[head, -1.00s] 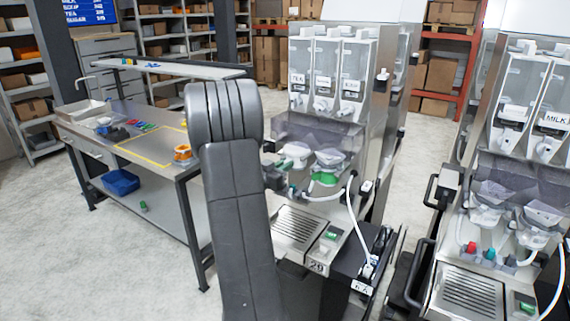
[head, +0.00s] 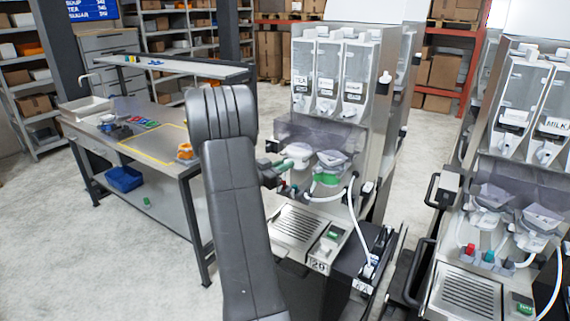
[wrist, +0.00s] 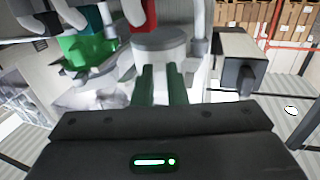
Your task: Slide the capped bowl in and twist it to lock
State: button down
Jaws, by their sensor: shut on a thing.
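The capped bowl (wrist: 160,40) shows in the wrist view as a round grey-white part between my fingertips. In the head view my gripper (head: 272,174) is at the left of the bowl, partly hidden behind my arm. How far the bowl is seated or turned cannot be told.
A second bowl with a green part (head: 327,179) and a white hose (head: 350,215) are right beside it. A drip grate (head: 294,228) lies below. Another dispenser (head: 500,180) stands at the right. A workbench (head: 130,140) with an orange item (head: 185,152) is at the left.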

jog(key=shift+w+a+m+g+h, duration=0.1)
jog(key=shift+a+m+g+h, duration=0.05)
jog(key=shift+m+g+h, duration=0.2)
jog(key=shift+w+a+r+m+g+h+p, duration=0.1)
jog(key=shift+w+m+g+h+p, duration=0.2)
jog(key=shift+g+p, duration=0.3)
jog(key=shift+w+a+m+g+h, duration=0.2)
jog(key=shift+m+g+h, duration=0.15)
jog(key=shift+m+g, duration=0.25)
jog(key=shift+g, duration=0.25)
jog(key=shift+w+a+m+g+h, duration=0.1)
jog(key=shift+w+m+g+h, duration=0.2)
jog(key=shift+m+g, duration=0.2)
jog(key=c, duration=1.4)
grip_release()
jog(key=shift+s, duration=0.1)
